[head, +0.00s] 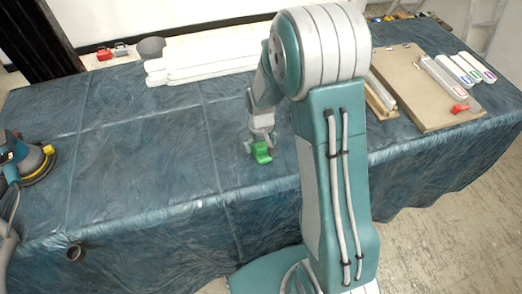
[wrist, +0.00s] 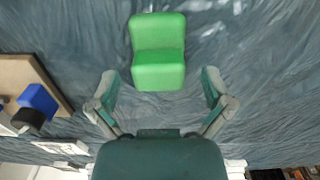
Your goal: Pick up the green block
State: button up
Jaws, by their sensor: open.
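The green block (head: 262,152) lies on the blue cloth-covered table, near the middle in the head view. In the wrist view the green block (wrist: 158,52) is at the top centre and shows two faces with a step between them. My gripper (head: 254,140) is directly above or beside it in the head view. In the wrist view my gripper (wrist: 160,88) has its two fingers spread wide. The block lies ahead of the fingertips, centred between their lines. The fingers look empty, and I cannot tell whether any part touches the block.
The covered table (head: 130,150) is mostly clear around the block. A power sander (head: 25,160) sits at the left edge. White rolls or boards (head: 200,62) lie at the back. A brown board (head: 425,85) with a red item (head: 459,108) is at the right. A blue object (wrist: 38,100) shows in the wrist view.

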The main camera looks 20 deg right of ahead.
notch_tip(320, 180, down, 2)
jog(key=shift+f, duration=0.2)
jog(key=c, duration=1.1)
jog(key=shift+r, duration=0.1)
